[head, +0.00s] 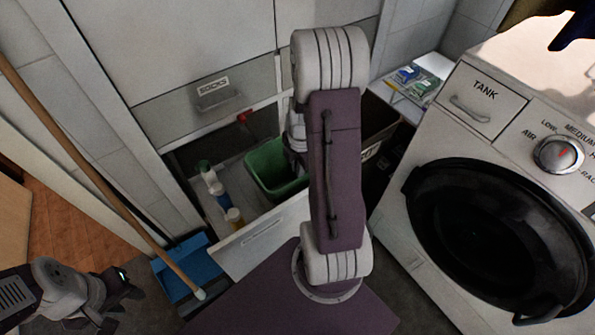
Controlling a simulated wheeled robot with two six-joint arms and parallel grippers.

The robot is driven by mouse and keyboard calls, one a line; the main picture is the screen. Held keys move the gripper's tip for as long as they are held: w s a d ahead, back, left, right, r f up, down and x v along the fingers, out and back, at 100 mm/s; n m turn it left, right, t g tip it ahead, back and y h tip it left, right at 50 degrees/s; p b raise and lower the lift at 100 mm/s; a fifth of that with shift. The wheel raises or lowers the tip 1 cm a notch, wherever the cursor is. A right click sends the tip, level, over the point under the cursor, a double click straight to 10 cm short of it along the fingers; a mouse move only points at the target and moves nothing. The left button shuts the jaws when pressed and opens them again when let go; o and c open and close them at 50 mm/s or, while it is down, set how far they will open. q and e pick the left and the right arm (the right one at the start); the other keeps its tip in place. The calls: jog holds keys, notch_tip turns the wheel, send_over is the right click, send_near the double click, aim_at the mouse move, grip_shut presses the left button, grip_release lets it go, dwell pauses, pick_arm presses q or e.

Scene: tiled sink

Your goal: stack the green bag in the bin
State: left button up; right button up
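A green open-topped container (268,165) sits in the pulled-out drawer (262,236) under the cabinet. I cannot tell whether its green is a bin wall or a bag lining it. No separate green bag shows clearly. My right arm stands in front of it, and its wrist reaches down at the container's right side. The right gripper's fingers are hidden behind the arm or inside the container, so any hold is hidden. My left gripper (122,302) is at the bottom left, away from the container, with its dark fingers apart and nothing between them.
Several bottles (217,189) stand left of the green container in the drawer. A blue dustpan (185,268) and a long wooden broom handle (100,180) are left of the drawer. A washing machine (480,150) blocks the right. A white shelf (410,100) holds small boxes behind.

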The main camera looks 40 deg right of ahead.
jog(key=s+a+r+m, duration=0.2)
jog(key=a+m, duration=0.6)
jog(key=s+a+r+m, duration=0.2)
jog(key=a+r+m, duration=0.1)
jog(key=a+m, duration=0.6)
jog(key=shift+s+a+r, duration=0.15)
jog(key=shift+s+r, duration=0.1)
jog(key=shift+s, duration=0.1)
